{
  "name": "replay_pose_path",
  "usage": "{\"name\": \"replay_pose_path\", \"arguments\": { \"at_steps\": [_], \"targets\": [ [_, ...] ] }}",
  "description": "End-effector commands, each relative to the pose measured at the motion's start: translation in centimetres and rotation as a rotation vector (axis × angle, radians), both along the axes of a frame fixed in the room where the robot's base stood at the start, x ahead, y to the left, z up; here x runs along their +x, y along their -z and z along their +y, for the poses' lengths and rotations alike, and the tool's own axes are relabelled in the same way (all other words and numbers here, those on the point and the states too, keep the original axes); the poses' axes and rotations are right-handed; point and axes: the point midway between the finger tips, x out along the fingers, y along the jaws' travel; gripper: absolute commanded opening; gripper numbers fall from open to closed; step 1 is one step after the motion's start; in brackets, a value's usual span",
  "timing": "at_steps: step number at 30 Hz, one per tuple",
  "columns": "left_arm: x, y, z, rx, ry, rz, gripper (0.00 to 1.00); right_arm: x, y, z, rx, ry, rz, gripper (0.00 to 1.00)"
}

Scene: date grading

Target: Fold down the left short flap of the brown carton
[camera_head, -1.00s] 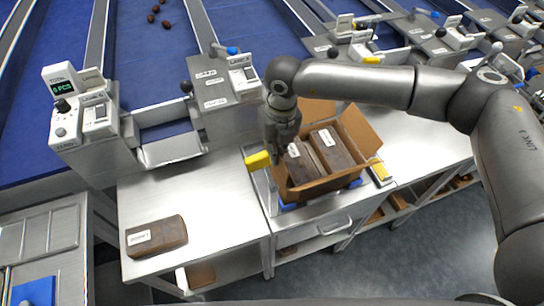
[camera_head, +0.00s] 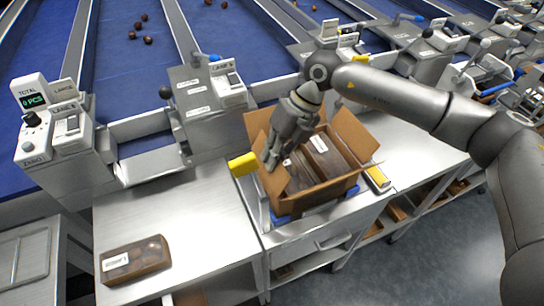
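The brown carton (camera_head: 325,192) stands open on the packing station at the centre, with dark packs (camera_head: 325,155) inside. Its right flap (camera_head: 354,134) stands up and leans outward, and a back flap (camera_head: 257,121) also shows raised. The left short flap (camera_head: 273,183) is partly hidden by my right gripper. My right gripper (camera_head: 269,161) points down at the carton's left side, close to this flap; contact and finger opening are unclear. My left gripper is out of view.
Yellow-ended pieces (camera_head: 242,164) and (camera_head: 378,178) flank the carton. A dark labelled pack (camera_head: 135,260) lies on the steel table at left. Grey lane units (camera_head: 205,105) stand behind, before blue conveyor lanes. The table between the pack and carton is clear.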

Motion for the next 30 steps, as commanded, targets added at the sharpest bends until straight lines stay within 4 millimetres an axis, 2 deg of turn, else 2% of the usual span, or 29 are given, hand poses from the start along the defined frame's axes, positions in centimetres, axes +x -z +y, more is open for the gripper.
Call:
{"name": "replay_pose_path", "arguments": {
  "at_steps": [5, 9, 11, 20, 25, 30],
  "targets": [
    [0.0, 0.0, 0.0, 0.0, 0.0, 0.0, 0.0, 0.0, -0.1, 0.0, 0.001, 0.001, -0.002, 0.0],
    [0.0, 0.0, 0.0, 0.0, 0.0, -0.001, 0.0, 0.0, -0.1, 0.0, 0.0, 0.0, -0.001, 0.19],
    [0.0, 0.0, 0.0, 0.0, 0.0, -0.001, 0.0, 0.0, -0.1, 0.0, -0.001, 0.0, -0.001, 0.24],
    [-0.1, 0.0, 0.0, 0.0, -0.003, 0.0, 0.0, 0.0, -0.1, 0.0, -0.001, 0.0, -0.001, 0.24],
    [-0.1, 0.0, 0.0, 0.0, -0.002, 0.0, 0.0, 0.4, -1.6, -0.7, -0.001, 0.002, -0.004, 0.24],
    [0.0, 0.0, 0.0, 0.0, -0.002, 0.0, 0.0, 0.9, -4.8, -2.3, 0.0, 0.002, -0.005, 0.24]
  ]
}}
